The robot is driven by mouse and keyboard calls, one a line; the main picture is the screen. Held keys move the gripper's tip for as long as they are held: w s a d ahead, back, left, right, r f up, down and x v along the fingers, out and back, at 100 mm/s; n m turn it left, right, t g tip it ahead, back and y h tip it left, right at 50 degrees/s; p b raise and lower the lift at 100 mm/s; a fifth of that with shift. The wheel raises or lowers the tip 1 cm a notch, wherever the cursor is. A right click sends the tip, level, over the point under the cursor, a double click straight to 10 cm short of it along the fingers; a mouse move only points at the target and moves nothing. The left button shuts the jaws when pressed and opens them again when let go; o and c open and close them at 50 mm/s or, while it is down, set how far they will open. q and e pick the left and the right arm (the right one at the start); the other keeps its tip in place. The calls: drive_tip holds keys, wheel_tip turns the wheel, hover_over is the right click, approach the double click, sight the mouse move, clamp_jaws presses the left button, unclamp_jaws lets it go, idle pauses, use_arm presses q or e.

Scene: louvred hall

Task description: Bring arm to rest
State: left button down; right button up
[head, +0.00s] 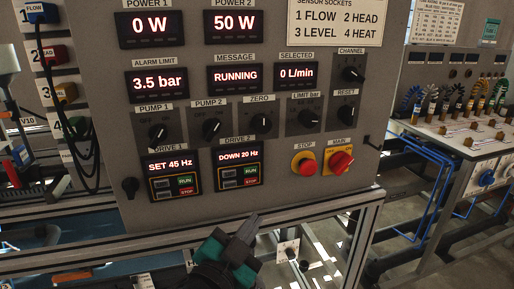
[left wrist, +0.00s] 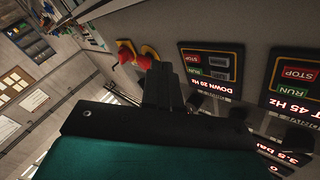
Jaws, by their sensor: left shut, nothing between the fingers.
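My left gripper (head: 249,224) is at the bottom middle of the head view, in front of and below the lower edge of the grey control panel (head: 250,196). Its dark fingers are together with nothing between them, and they point up toward the panel. In the left wrist view the shut fingers (left wrist: 163,84) show against the panel, which appears upside down. I cannot tell the exact gap between fingertips and panel. My right gripper is in neither view.
The panel carries the drive 1 unit (head: 173,174) reading SET 45 Hz, the drive 2 unit (head: 239,169) reading DOWN 20 Hz, a red stop button (head: 306,167) and a red main switch (head: 340,162). A metal frame rail (head: 310,209) runs below. A bench (head: 470,140) with cables stands right.

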use_arm(q)
drive_tip(key=s+a+f+n+g+y, duration=0.2)
drive_tip(key=s+a+f, duration=0.3)
drive_tip(key=f, duration=0.3)
drive_tip(key=s+a+f+n+g+y+p, duration=0.1)
drive_tip(key=s+a+f+n+g+y, duration=0.1)
drive_tip(key=s+a+f, duration=0.3)
drive_tip(key=s+a+f+n+g+y, duration=0.1)
drive_tip(key=s+a+f+n, duration=0.3)
drive_tip(key=f, duration=0.8)
drive_tip(key=shift+s+a+n+g+y+p, duration=0.3)
drive_tip(key=shift+s+a+g+y+p, duration=0.15)
drive_tip(key=shift+s+a, duration=0.55)
drive_tip(key=shift+s+d+r, duration=0.1)
drive_tip(key=shift+d, duration=0.15)
